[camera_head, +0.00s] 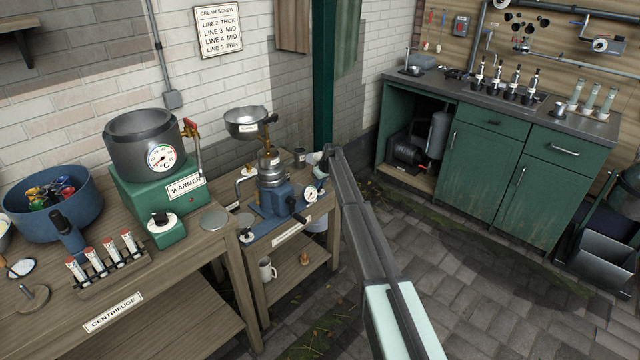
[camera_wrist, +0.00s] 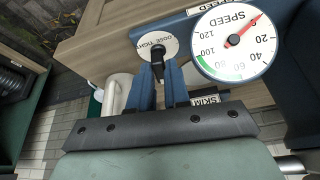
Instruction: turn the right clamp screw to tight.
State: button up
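The right clamp screw (camera_wrist: 157,62) is a small dark knob on a white disc (camera_wrist: 171,43) marked LOOSE and TIGHT, upside down in the wrist view. Its setting cannot be read. My gripper (camera_wrist: 159,72) has its two blue fingers on either side of the knob, very close to it. Whether they press on it cannot be told. In the head view my gripper is small and partly hidden by my arm, at the right side of the blue-based separator (camera_head: 270,170). The screw itself cannot be made out there.
A speed gauge (camera_wrist: 234,42) with a red needle is close beside the screw; it shows in the head view too (camera_head: 310,194). The green warmer (camera_head: 150,190) is to the left. The paved floor at right is clear.

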grip_shut()
jog(key=shift+m, duration=0.3)
jog(key=m, duration=0.1)
jog(key=m+h, duration=0.1)
jog(key=shift+s+a+m, duration=0.1)
jog(key=shift+a+m, duration=0.1)
jog(key=shift+m, duration=0.2)
jog(key=m, duration=0.1)
jog(key=m+h, duration=0.1)
jog(key=m, duration=0.1)
jog(key=shift+a+m+t+h, duration=0.15)
jog(key=shift+m+t+h, duration=0.15)
jog(key=shift+t, duration=0.1)
jog(key=m+h, duration=0.1)
jog(key=m, duration=0.3)
jog(key=shift+a+h, duration=0.2)
jog(key=shift+h, duration=0.2)
jog(key=shift+w+m+g+h, duration=0.2)
jog(key=shift+m+g+h, duration=0.3)
jog(key=shift+m, duration=1.3)
